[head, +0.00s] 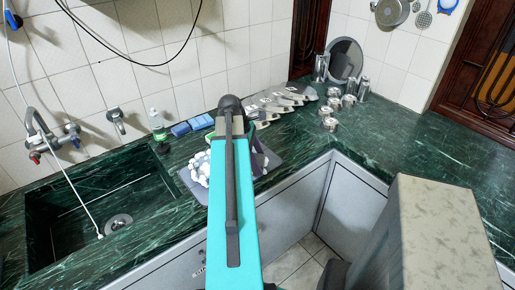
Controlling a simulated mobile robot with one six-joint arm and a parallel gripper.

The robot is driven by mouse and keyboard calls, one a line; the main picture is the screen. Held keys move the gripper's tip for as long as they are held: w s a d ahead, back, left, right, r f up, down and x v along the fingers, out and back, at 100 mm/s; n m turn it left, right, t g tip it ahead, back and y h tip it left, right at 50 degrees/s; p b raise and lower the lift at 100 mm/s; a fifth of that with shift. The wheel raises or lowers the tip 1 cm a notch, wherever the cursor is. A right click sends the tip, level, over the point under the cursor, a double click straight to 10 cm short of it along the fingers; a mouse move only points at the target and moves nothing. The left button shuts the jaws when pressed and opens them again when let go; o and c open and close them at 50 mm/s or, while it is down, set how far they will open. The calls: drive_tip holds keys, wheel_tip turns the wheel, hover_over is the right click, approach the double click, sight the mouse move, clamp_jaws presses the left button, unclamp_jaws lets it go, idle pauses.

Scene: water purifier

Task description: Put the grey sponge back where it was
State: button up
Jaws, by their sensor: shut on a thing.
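I cannot make out a grey sponge in the head view. Two blue sponge-like blocks (190,126) lie by the tiled wall, just right of a soap bottle (157,124). My teal arm rises through the middle of the view to a dark rounded joint. My gripper does not show; the arm may be hiding it, along with part of the counter behind. What the gripper holds cannot be seen.
A dark green counter (415,135) runs along the wall and turns right. A sink (78,232) is at left. A grey mat (189,186) bears white lumps (199,168). Metal cups (333,103) and a round tray (346,60) stand at the back. The right counter is clear.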

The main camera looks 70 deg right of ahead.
drive_tip(key=w+d+p, duration=0.1)
drive_tip(key=d, duration=0.2)
drive_tip(key=w+d+p, duration=0.1)
drive_tip(key=w+d, duration=0.1)
drive_tip(key=d, duration=0.2)
drive_tip(key=w+d+f+p, duration=0.1)
drive_tip(key=d, duration=0.3)
drive_tip(key=shift+w+d+f, duration=0.1)
drive_tip(key=shift+w+d, duration=0.1)
drive_tip(key=shift+w, duration=0.2)
drive_tip(key=shift+f+p, duration=0.9)
drive_tip(key=shift+f, duration=0.85)
drive_tip(key=shift+f, duration=0.1)
drive_tip(key=o, duration=0.9)
drive_tip(key=shift+b+v, duration=1.8)
drive_tip(key=shift+v, duration=4.3)
